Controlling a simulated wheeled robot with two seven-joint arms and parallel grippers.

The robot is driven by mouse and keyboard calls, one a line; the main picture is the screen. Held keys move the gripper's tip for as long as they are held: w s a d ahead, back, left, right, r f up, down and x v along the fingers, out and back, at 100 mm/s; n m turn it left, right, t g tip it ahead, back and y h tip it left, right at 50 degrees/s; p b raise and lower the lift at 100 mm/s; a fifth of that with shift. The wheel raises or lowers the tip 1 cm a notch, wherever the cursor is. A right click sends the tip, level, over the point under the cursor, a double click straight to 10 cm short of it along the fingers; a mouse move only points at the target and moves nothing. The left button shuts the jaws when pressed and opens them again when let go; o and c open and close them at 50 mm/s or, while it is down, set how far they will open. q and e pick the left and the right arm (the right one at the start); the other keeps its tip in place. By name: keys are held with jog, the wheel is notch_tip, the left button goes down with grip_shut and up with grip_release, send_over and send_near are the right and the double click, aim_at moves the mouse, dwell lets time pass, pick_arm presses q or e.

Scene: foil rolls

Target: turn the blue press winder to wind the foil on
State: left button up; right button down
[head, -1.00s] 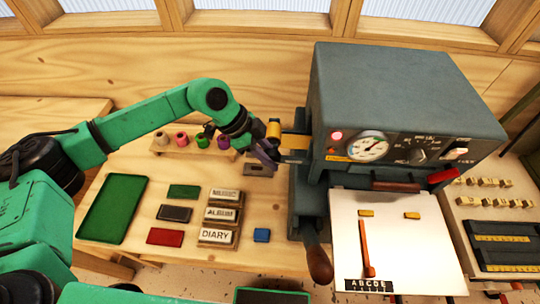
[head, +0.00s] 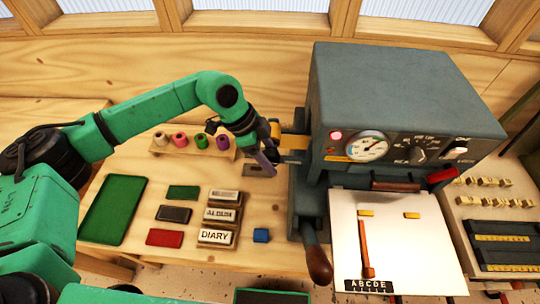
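The blue-grey press (head: 395,85) stands at the right of the bench. On its left side a gold foil band (head: 293,142) runs out toward my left gripper. The dark fittings of the winder there are small and partly hidden by the gripper. My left gripper (head: 267,142) is at the outer end of this band, beside the press, with a purple piece (head: 268,156) showing just below it. Its fingertips are too dark and overlapped to show whether they are open or shut, or on what. My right gripper is not in view.
A wooden rack (head: 190,152) with several coloured foil rolls stands behind, left of the gripper. Label blocks (head: 218,214), colour pads and a green tray (head: 112,208) lie in front. The press handle (head: 318,265) juts forward. A white sheet (head: 398,240) lies at the press front.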

pick_arm(q)
jog(key=shift+a+r, duration=0.15)
jog(key=shift+r, duration=0.1)
jog(key=b+v, duration=0.5)
jog(key=v, duration=0.9)
